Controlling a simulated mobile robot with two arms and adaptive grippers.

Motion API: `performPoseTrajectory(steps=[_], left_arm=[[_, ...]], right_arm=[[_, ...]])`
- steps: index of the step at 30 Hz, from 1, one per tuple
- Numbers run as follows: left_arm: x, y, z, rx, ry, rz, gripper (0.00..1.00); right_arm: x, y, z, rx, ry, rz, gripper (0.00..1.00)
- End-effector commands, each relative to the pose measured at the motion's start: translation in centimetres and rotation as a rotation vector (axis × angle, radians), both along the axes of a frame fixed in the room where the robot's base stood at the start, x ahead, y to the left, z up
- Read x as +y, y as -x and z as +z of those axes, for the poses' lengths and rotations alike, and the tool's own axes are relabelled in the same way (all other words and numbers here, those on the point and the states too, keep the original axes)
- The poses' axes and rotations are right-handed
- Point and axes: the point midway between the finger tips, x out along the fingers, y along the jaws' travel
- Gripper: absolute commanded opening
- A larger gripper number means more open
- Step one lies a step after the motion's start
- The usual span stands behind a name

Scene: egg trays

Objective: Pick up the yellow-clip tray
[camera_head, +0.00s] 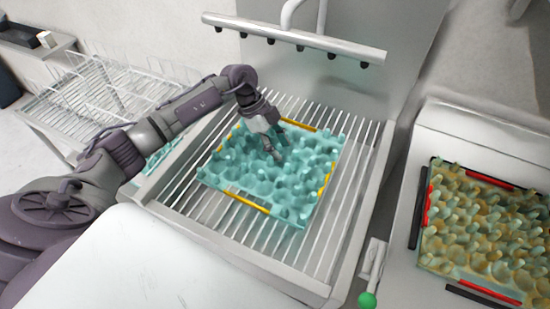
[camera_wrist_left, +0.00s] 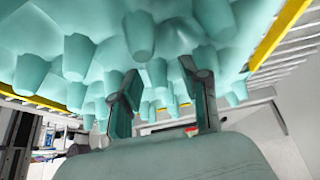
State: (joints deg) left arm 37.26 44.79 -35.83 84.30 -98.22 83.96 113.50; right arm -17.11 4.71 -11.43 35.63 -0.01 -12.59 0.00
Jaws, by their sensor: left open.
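The teal egg tray with yellow clips (camera_head: 232,170) lies on the slatted metal rack in the middle of the head view. Yellow clips show along its edges. My left gripper (camera_head: 277,156) is over the tray's upper middle, its fingers pointing down at the bumpy surface. In the left wrist view the two dark fingers (camera_wrist_left: 160,100) are apart with nothing held between them, and the tray (camera_wrist_left: 110,35) fills the upper part. I cannot tell whether the fingertips touch the tray. My right gripper is not in view.
A tray with red clips (camera_head: 485,230) lies on the white surface at the right. A metal spray bar (camera_head: 290,40) runs above the back of the slatted rack (camera_head: 215,220). A wire rack (camera_head: 110,90) stands at the left. A green knob (camera_head: 367,300) is at the front.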

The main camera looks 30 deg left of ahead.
Motion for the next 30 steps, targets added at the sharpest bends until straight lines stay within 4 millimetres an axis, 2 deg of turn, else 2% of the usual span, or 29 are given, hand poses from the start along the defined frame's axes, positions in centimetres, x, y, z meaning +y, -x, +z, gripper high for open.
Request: performPoseTrajectory(steps=[6, 12, 15, 25, 30], left_arm=[[0.0, 0.0, -0.1, -0.001, -0.001, 0.000, 0.45], [0.0, 0.0, -0.1, -0.001, 0.000, 0.000, 0.12], [0.0, 0.0, -0.1, -0.001, 0.000, 0.000, 0.00], [0.0, -0.1, 0.1, -0.002, 0.000, 0.001, 0.00], [0.0, -0.2, 1.1, -0.005, 0.000, 0.001, 0.00]], right_arm=[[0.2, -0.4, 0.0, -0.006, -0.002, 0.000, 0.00], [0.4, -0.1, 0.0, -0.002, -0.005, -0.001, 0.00], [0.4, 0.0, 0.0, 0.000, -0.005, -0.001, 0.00], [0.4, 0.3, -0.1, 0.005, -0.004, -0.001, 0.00], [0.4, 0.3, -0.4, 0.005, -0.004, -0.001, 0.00]])
